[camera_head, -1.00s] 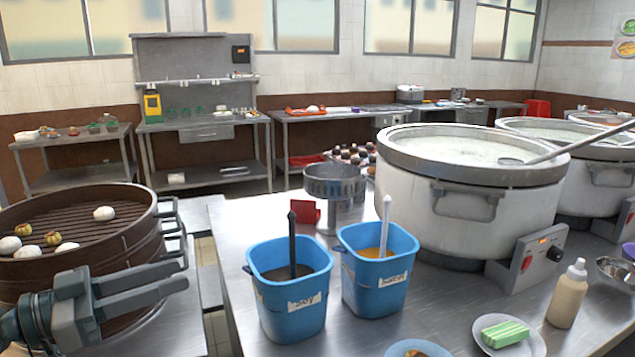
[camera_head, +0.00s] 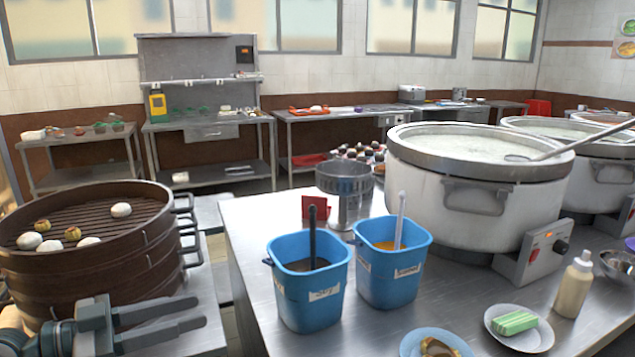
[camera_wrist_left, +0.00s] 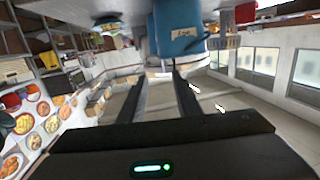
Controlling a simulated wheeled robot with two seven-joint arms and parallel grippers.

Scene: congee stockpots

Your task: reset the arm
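My left gripper (camera_head: 201,311) is at the lower left of the head view, in front of the brown steamer (camera_head: 105,262). Its two fingers point right and stand apart, with nothing between them. In the left wrist view the two fingers (camera_wrist_left: 160,75) also show apart and empty, with a labelled blue tub (camera_wrist_left: 180,38) beyond them. My right gripper is not in the head view.
The steamer holds several buns (camera_head: 120,210). Two blue tubs with handles, one dark (camera_head: 312,300) and one orange inside (camera_head: 385,285), stand on the steel counter (camera_head: 245,235). A large congee pot (camera_head: 425,195), a bottle (camera_head: 573,290) and plates (camera_head: 500,338) are to the right.

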